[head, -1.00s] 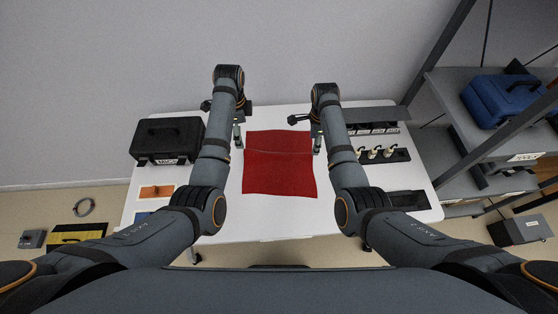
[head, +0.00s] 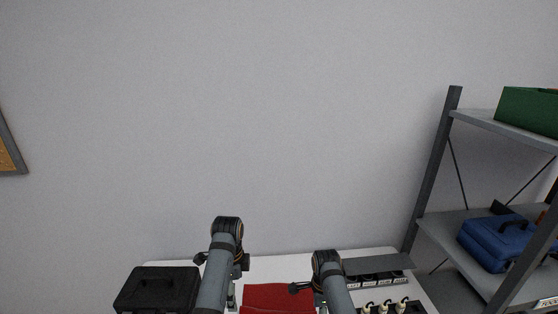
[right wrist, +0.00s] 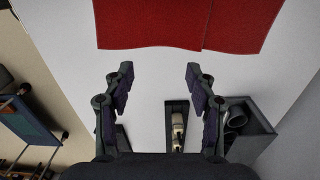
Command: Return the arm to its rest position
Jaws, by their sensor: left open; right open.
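Both my arms reach forward over a white table (head: 273,264) at the bottom of the head view. My left gripper (head: 232,296) is small there, open, to the left of a red cloth (head: 277,297). My right gripper shows in the right wrist view (right wrist: 160,75), its two fingers spread with nothing between them. The red cloth lies beyond its fingertips in that view (right wrist: 180,25). In the head view the right gripper is mostly hidden behind its own arm and the picture's lower edge.
A black case (head: 157,290) stands on the table's left. Holders with white-topped items (head: 386,306) are at the right. A grey shelf (head: 440,180) to the right carries a blue case (head: 495,243) and a green bin (head: 530,110).

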